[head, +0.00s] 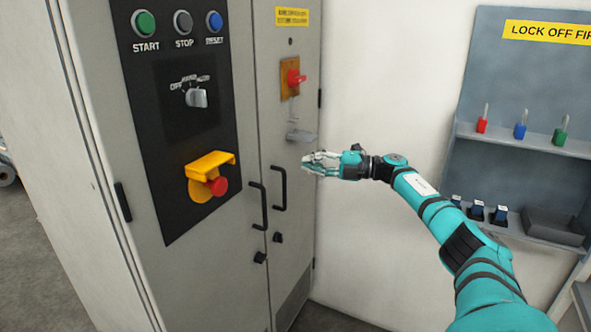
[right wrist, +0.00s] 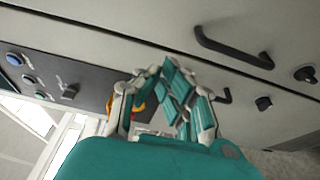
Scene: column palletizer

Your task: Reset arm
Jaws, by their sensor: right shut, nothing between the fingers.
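My right arm (head: 448,222) reaches in from the lower right in the head view. My right gripper (head: 318,163) is in front of the right door of the grey control cabinet (head: 290,215), just right of the small grey bracket (head: 301,136). In the right wrist view my right gripper (right wrist: 160,72) has its fingers drawn together with nothing between them. I cannot tell from the head view how far it stands from the door. My left gripper is in neither view.
The cabinet carries START, STOP and RESET buttons (head: 214,21), a selector knob (head: 197,98), a red emergency button (head: 217,186) under a yellow guard (head: 209,163), a red isolator switch (head: 294,78) and black handles (head: 280,188). A lockout board (head: 480,100) hangs at right.

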